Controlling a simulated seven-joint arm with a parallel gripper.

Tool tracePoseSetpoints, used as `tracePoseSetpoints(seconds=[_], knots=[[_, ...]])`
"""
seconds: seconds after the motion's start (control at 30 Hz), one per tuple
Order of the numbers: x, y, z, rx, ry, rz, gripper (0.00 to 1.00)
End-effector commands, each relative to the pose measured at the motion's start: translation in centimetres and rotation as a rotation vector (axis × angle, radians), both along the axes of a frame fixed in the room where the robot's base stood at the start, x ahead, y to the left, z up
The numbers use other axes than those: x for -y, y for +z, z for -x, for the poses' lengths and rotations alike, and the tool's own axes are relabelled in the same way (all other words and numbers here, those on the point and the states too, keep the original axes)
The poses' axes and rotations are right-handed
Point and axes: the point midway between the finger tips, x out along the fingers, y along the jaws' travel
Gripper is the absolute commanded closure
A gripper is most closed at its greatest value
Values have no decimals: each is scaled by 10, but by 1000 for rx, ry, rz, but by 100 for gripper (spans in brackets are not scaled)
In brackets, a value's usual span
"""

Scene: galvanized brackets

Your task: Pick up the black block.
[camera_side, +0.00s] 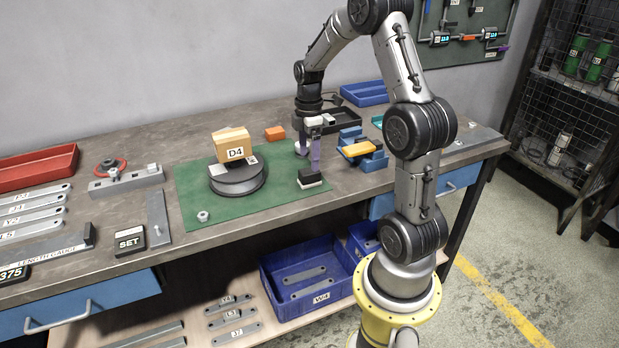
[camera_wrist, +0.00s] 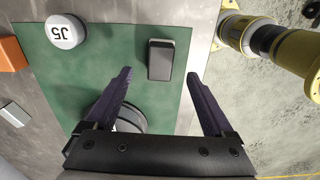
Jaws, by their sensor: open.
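My gripper (camera_side: 315,166) points down close above the block in the side view. In the wrist view my gripper (camera_wrist: 160,72) has its two purple fingers spread wide and empty. The block lies between their lines, mostly ahead of the tips. I cannot tell the exact height gap.
A white round piece marked J5 (camera_wrist: 66,31) stands near the block. A round grey stand (camera_side: 238,177) holds a tan D4 block (camera_side: 232,146) to the left. A blue and yellow item (camera_side: 362,150) stands to the right.

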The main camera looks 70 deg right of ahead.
Motion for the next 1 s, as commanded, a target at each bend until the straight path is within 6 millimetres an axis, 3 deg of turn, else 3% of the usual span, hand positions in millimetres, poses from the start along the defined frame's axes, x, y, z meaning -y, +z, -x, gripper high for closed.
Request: tracePoseSetpoints(seconds=[0.27, 0.6, 0.87, 0.9, 1.0], knots=[[0, -21, 0, -1, 1, -1, 12], [0, -63, 2, 0, 1, 0, 12], [0, -67, 1, 1, 1, 1, 12], [0, -67, 1, 1, 1, 1, 14], [0, -66, 1, 1, 1, 1, 32]])
